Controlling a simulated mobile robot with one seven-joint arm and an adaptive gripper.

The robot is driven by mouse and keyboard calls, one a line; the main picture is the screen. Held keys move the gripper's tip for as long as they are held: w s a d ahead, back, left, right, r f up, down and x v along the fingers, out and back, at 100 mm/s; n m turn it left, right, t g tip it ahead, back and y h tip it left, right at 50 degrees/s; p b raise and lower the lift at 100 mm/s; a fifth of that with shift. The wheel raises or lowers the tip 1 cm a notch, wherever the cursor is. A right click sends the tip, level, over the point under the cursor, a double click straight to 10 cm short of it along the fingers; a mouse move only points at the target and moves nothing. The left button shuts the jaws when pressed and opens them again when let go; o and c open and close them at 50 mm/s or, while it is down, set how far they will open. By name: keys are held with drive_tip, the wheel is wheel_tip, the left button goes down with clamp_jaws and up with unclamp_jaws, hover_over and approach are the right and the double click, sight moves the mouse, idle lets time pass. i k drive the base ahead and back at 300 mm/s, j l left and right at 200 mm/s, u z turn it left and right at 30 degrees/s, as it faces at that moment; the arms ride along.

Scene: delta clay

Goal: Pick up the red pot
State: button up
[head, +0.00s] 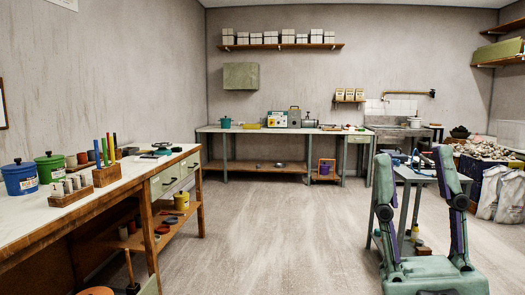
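I cannot make out a thing that is surely the red pot. Small reddish items lie on the lower shelf of the left bench: a low round one (162,229) and a small dark red cylinder (123,233). They are too small to identify. Lidded pots on the left bench top are blue (20,178) and green (50,168), and a teal pot (226,122) stands on the far bench. My gripper (413,158) is at the lower right, pointing up, its two fingers wide apart with nothing held between them. It is well away from the left bench.
The left bench (30,232) also carries racks of tools. A small grey table (416,173) stands behind my gripper. Sacks (508,195) and a heap of pale lumps (483,150) are at the right. The middle floor (275,225) is clear.

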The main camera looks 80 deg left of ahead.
sight(81, 156)
drive_tip(key=u, duration=3.85)
